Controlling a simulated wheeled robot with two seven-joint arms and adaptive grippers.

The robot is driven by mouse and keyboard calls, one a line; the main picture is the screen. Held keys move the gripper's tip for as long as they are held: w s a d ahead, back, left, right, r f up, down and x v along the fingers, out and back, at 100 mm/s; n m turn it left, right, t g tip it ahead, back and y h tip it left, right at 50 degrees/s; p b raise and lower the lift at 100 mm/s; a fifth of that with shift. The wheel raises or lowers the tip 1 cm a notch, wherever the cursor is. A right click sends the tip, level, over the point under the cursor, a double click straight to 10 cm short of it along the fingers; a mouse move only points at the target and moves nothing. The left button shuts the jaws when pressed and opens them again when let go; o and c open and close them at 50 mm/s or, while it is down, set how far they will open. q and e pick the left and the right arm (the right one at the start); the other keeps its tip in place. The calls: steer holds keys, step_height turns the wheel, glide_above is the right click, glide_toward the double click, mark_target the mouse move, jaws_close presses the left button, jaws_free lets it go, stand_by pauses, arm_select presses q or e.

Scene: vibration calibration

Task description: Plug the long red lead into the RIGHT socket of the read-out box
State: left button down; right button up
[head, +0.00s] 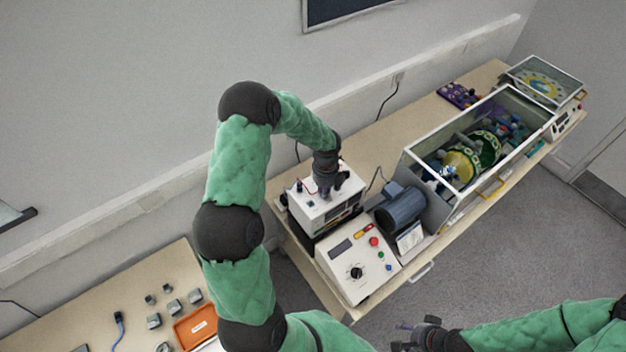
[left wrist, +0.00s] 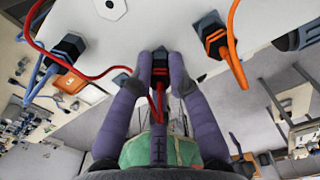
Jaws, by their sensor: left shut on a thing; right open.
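The read-out box (head: 305,207) is a white box on the bench, and its pale face fills the top of the left wrist view (left wrist: 135,32). My left gripper (head: 325,188) is over it, its purple fingers (left wrist: 160,68) shut on a dark plug (left wrist: 159,62). The red lead (left wrist: 88,77) runs by the plug and loops to the left. The plug's tip is close to the box face; I cannot tell if it is seated. A blue-cabled plug (left wrist: 68,46) is to its left, an orange-cabled plug (left wrist: 213,38) to its right. My right gripper (head: 425,335) is open and empty.
A control box (head: 350,290) with a knob and buttons stands in front. A motor (head: 402,208) and a glass-covered rig (head: 478,150) are to the right. Small grey blocks (head: 174,306) and an orange tray (head: 195,328) are on the left table.

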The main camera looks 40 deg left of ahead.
arm_select(q)
steer(key=shift+m+p, duration=1.35)
steer(key=shift+m, duration=0.65)
steer(key=c, duration=1.1)
jaws_free()
steer(key=shift+r, duration=0.1)
steer(key=shift+r+p, duration=1)
steer(key=shift+r, duration=1.45)
step_height(320, 180, up, 12)
steer(key=shift+f, duration=0.1)
